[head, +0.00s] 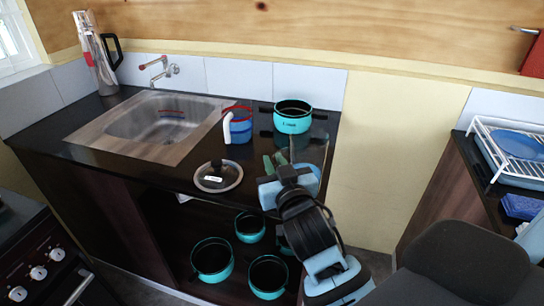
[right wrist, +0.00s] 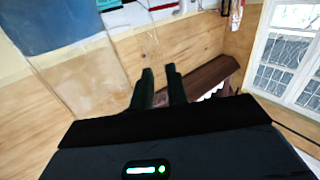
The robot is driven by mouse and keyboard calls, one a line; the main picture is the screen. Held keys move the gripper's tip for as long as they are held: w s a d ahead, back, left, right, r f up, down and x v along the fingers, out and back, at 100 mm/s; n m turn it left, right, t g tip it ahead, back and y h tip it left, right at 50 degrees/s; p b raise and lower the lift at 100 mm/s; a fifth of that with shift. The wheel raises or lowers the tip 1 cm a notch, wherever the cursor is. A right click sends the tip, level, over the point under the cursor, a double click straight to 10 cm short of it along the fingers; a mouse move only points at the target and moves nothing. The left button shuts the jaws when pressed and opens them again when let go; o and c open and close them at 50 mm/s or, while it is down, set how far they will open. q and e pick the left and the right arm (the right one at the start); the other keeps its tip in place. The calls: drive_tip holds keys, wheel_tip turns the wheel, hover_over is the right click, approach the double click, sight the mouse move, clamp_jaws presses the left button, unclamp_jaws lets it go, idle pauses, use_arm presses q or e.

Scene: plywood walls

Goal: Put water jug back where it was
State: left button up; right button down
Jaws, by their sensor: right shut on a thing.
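My right gripper (head: 276,163) is over the counter's front edge, in front of the teal pot. It is shut on a clear, see-through vessel (head: 318,150), whose faint edges show beside the fingers; it looks like the water jug, but its outline is hard to make out. In the right wrist view the two dark fingers (right wrist: 160,88) are close together, with only faint pale lines near their tips. A blue jug-like cup (head: 240,130) with a red rim and white handle stands on the counter, left of the gripper. My left gripper is not in view.
A steel sink (head: 90,128), a teal pot (head: 292,124), a glass lid (head: 218,182) and a tall silver flask (head: 98,62) are on the black counter. Teal pots (head: 212,262) fill the open shelf below. A dish rack (head: 480,130) stands at the right.

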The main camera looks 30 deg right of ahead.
drive_tip(key=x, duration=0.8)
drive_tip(key=shift+w+d+f, duration=0.15)
drive_tip(key=shift+d+f, duration=0.25)
drive_tip(key=shift+d, duration=0.1)
drive_tip(key=shift+w+d+f, duration=0.1)
drive_tip(key=shift+w+f, duration=0.1)
drive_tip(key=shift+f, duration=0.65)
drive_tip(key=shift+w+f, duration=0.15)
drive_tip(key=shift+f, duration=0.75)
drive_tip(key=shift+f, duration=0.25)
drive_tip(key=c, duration=1.4)
unclamp_jaws()
drive_tip(key=shift+r, duration=0.1)
